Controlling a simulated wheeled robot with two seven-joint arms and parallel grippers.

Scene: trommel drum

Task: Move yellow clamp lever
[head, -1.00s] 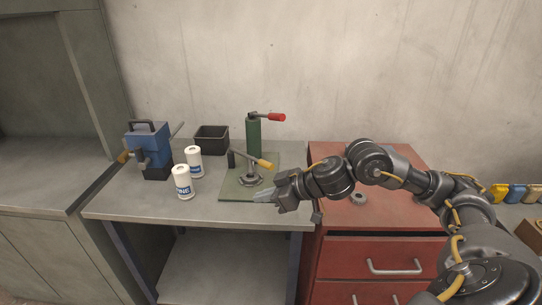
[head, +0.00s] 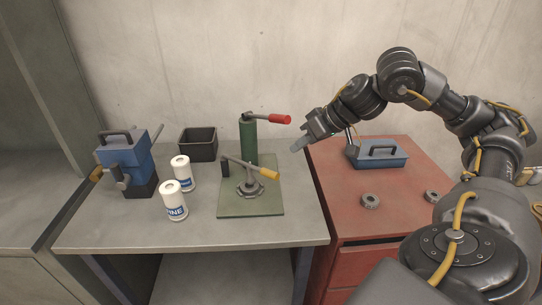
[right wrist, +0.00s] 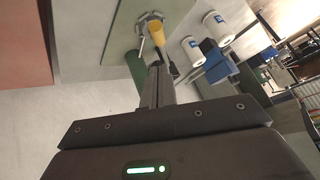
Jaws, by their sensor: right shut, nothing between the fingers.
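The yellow clamp lever (head: 262,171) is a grey arm with a yellow grip. It slopes down to the right over a grey hub on the green base plate (head: 236,207). A green post (head: 248,140) with a red-gripped lever (head: 279,119) stands behind it. My right gripper (head: 297,146) is shut and empty, above and right of the yellow grip and apart from it. In the right wrist view the yellow grip (right wrist: 157,32) shows beyond the shut fingers (right wrist: 157,85). My left gripper is out of view.
Two white cans (head: 173,200) and a blue device (head: 125,163) stand at the left of the bench. A dark open bin (head: 198,145) is behind them. A blue tray with a handle (head: 382,153) and grey rings (head: 370,201) sit on the red cabinet (head: 335,190) at right.

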